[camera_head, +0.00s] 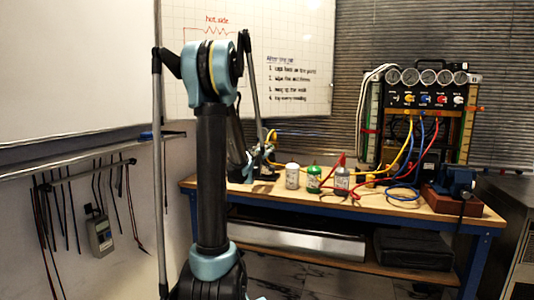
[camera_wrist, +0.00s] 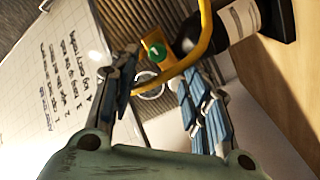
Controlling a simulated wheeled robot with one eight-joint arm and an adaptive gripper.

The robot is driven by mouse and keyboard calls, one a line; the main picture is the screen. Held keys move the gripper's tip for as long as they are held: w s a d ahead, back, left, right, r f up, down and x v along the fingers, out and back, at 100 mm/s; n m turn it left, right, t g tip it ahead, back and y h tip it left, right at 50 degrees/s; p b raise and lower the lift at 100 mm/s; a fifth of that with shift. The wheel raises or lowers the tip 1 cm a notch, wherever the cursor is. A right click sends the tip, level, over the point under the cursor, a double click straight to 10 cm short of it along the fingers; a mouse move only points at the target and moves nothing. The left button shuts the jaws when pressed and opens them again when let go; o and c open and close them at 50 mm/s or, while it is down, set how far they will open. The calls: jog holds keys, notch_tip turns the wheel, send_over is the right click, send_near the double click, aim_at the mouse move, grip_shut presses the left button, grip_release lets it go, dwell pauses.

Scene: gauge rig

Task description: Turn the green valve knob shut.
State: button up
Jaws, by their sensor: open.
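A round green knob (camera_wrist: 157,51) with a pale mark shows in the wrist view, set against a yellow plate (camera_wrist: 152,40). My gripper (camera_wrist: 160,76) is open and empty, one finger on each side of the picture. The knob appears in the gap between the fingertips, beyond them and apart from them. In the head view my gripper (camera_head: 262,156) is over the left end of the workbench (camera_head: 262,190), partly behind my arm. I cannot make out the green knob in the head view.
A yellow tube (camera_wrist: 204,40) curves beside the knob, near a dark labelled cylinder (camera_wrist: 212,30).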

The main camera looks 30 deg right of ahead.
jog(key=shift+v, duration=2.35)
jog(key=s+a+f+g+y, duration=0.3)
jog(key=s+a+f, duration=0.4)
jog(key=s+a, duration=0.4)
jog(key=s+a+f+g+y, duration=0.3)
jog(key=s+a+f+y, duration=0.3)
jog(key=s+a, duration=0.5)
jog(key=s+a+f+n+g+y, duration=0.1)
jog(key=s+a+f+g+y, duration=0.2)
jog(key=s+a+f, duration=0.6)
jog(key=s+a+y, duration=0.1)
jog(key=s+a, duration=0.1)
jog(key=a, duration=1)
jog(key=shift+s+f+g, duration=0.2)
jog(key=shift+g, duration=0.2)
jog(key=shift+d, duration=0.1)
